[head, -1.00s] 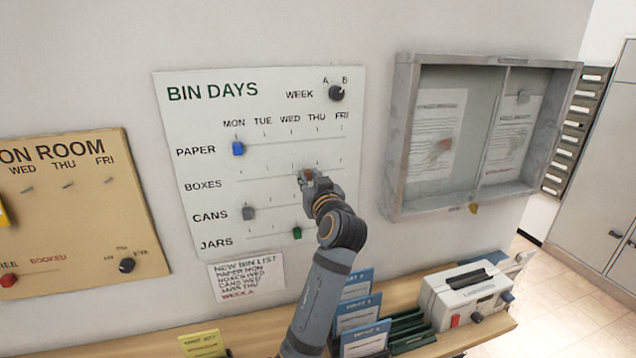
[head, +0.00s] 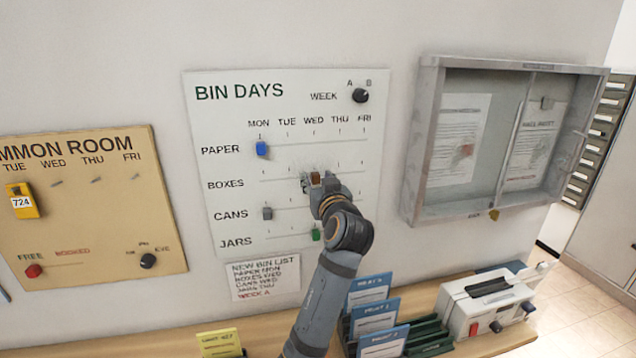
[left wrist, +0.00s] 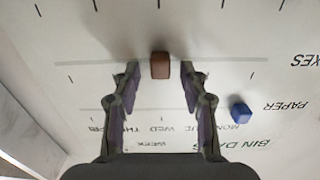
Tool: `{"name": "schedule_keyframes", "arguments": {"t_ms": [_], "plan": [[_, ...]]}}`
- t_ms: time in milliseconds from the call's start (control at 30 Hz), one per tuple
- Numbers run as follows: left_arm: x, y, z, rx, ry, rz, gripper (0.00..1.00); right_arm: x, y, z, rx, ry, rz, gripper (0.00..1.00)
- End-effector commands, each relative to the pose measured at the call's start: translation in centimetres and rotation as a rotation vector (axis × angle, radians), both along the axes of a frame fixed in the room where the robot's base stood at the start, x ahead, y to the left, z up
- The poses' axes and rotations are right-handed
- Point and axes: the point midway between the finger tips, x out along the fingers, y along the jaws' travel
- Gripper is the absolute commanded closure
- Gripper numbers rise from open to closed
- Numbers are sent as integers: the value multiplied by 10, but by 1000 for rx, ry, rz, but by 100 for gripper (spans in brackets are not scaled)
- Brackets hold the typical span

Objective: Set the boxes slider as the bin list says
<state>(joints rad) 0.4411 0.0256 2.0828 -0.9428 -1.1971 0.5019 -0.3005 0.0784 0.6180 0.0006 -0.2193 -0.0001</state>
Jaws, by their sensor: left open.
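The white BIN DAYS board (head: 230,115) hangs on the wall. The brown boxes slider (head: 315,178) stands on the BOXES row, about under WED. My left gripper (head: 318,184) is open at it; in the left wrist view, which is upside down, the brown slider (left wrist: 160,65) sits between and just beyond the spread fingers (left wrist: 160,78), with gaps on both sides. The handwritten bin list (head: 265,276) below reads paper Mon, boxes Wed, cans Wed, jars Thu, week A. My right gripper is not in view.
The blue paper slider (head: 262,149) is at MON, the grey cans slider (head: 267,213) near MON, the green jars slider (head: 316,234) near WED. The week knob (head: 360,95) is top right. A glass notice case (head: 425,140) juts out at right; a shelf with card racks (head: 430,336) lies below.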

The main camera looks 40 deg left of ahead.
Motion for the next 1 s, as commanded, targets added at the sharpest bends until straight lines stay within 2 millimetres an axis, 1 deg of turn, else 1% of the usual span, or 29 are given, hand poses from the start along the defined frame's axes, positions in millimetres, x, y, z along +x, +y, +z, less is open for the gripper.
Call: {"name": "schedule_keyframes", "arguments": {"t_ms": [300,433,500,600,1000], "plan": [[-1,1,68,-1,-7,0,57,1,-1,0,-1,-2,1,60],[-1,2,87,-2,-5,1,57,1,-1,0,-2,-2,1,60],[-1,2,93,0,-4,0,57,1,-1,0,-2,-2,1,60],[-1,2,96,-1,-2,0,57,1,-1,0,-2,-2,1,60],[-1,2,96,-1,-2,0,57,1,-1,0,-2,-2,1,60]]}}
